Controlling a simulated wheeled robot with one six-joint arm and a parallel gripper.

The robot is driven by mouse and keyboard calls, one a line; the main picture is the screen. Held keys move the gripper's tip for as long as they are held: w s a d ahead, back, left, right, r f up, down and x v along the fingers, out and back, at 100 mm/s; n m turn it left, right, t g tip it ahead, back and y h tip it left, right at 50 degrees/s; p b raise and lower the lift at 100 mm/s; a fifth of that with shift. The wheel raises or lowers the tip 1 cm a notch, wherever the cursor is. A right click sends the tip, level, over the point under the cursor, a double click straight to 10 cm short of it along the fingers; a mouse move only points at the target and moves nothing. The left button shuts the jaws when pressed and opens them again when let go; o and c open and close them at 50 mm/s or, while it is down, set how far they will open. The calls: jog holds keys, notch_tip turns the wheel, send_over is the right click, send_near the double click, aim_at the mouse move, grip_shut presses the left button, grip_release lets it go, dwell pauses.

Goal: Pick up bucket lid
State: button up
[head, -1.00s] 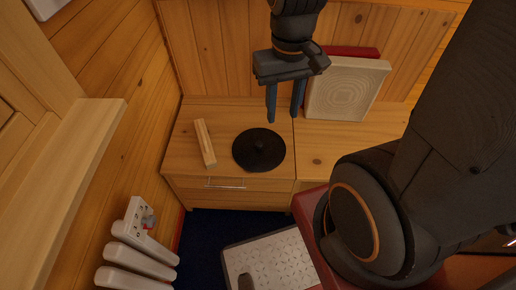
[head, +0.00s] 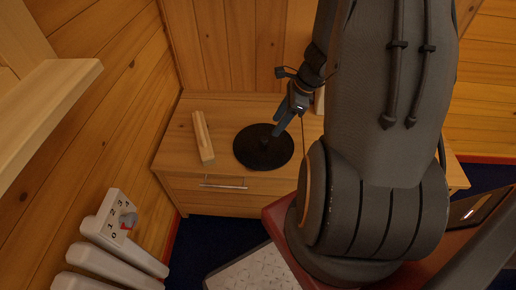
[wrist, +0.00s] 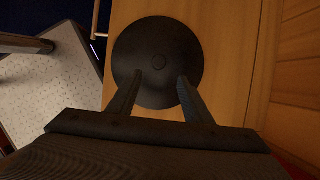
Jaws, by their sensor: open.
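My gripper (head: 280,132) is open and empty, just above the right part of the lid in the head view.
A wooden block (head: 203,137) lies left of the lid on the cabinet top (head: 180,140). A drawer handle (head: 223,184) is on the cabinet front. A white panel with numbers (head: 115,219) is at the lower left. A patterned white board (head: 258,272) lies below the cabinet.

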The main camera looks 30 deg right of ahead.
aim_at(264, 139)
jog(key=x, duration=0.1)
jog(key=b+x, duration=0.1)
jog(key=x, duration=0.1)
jog(key=shift+w+a+f, duration=0.15)
jog(key=shift+a, duration=0.35)
jog(key=b+x, duration=0.1)
jog(key=x, duration=0.3)
jog(key=shift+w+a+f, duration=0.1)
jog(key=shift+a+f, duration=0.05)
jog(key=shift+a, duration=0.05)
grip_shut()
